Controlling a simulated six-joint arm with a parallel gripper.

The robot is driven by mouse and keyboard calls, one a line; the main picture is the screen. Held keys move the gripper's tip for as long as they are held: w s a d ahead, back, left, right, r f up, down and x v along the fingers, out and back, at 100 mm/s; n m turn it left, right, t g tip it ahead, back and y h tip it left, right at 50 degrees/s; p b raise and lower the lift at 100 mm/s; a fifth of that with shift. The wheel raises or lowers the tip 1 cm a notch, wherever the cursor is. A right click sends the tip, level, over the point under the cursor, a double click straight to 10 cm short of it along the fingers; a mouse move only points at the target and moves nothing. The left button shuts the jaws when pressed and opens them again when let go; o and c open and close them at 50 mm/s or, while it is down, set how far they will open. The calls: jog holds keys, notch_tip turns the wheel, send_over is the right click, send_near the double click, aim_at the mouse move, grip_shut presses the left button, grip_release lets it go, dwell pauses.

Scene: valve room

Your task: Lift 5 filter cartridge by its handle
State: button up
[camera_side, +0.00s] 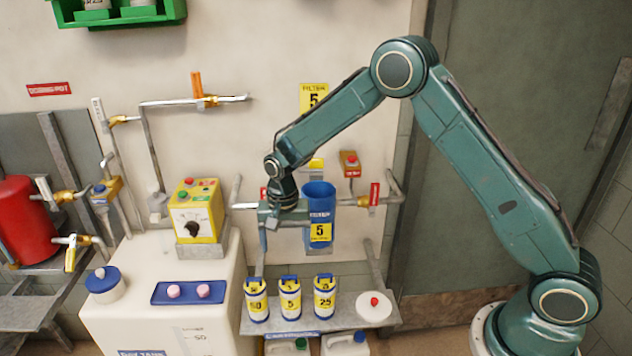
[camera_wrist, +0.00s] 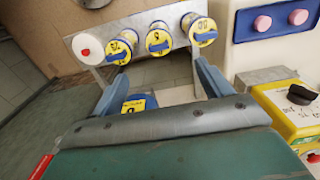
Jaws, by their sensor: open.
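The 5 filter cartridge (camera_side: 290,300) is the middle one of three white cartridges with yellow labels and blue handles. It stands upright on the grey shelf (camera_side: 345,321), and its handle is on top. In the wrist view the 5 cartridge (camera_wrist: 158,40) lies ahead, roughly between the directions of the two fingers. My gripper (camera_side: 284,240) is open and empty, above the cartridges and apart from them. In the wrist view my gripper (camera_wrist: 160,72) has its fingers spread wide. A blue filter housing (camera_side: 319,197) marked 5 is beside it.
The 50 cartridge (camera_side: 257,302) and the 25 cartridge (camera_side: 324,298) flank it closely. A white disc with a red knob (camera_side: 374,309) sits at the shelf's right. A yellow control box (camera_side: 195,210) stands on the white tank (camera_side: 155,320) to the left. Pipes run behind.

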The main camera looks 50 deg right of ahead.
aim_at(289, 276)
jog(key=shift+f, duration=4.3)
jog(key=shift+s+d+f, duration=0.1)
jog(key=shift+d+f, duration=0.05)
jog(key=shift+f, duration=2.4)
jog(key=c, duration=1.6)
jog(key=shift+r, duration=0.15)
